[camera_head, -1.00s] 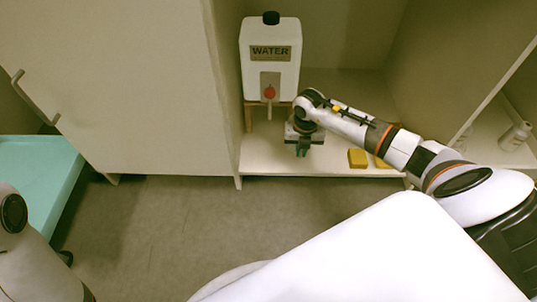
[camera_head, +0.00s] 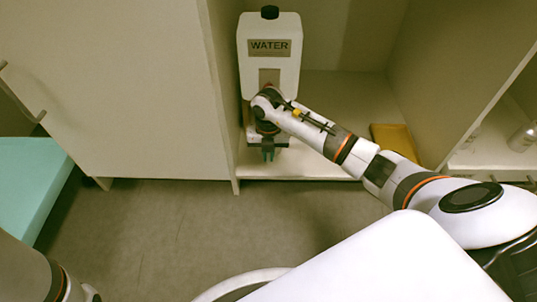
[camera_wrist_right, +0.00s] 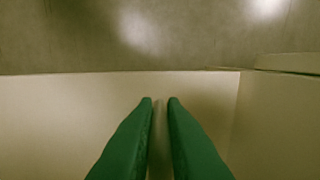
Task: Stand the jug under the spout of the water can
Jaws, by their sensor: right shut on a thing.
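The water can (camera_head: 285,28) is a white canister with a black cap and a "WATER" label, raised on a stand inside the open cabinet. Its tap and spout are hidden behind my right wrist. My right gripper (camera_head: 268,155) is low in front of the can, near the shelf's front edge. In the right wrist view its green fingers (camera_wrist_right: 160,101) are close together on a thin pale strip, taken as part of the jug. The jug's body is not clearly visible, so I cannot tell its exact place under the spout. My left gripper is out of view.
A yellow tray-like thing (camera_head: 398,141) lies on the shelf (camera_head: 325,166) behind my right forearm. The cabinet's side wall stands close left of the can. A turquoise surface (camera_head: 25,185) is at far left. A pale bottle (camera_head: 523,138) stands in the right compartment.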

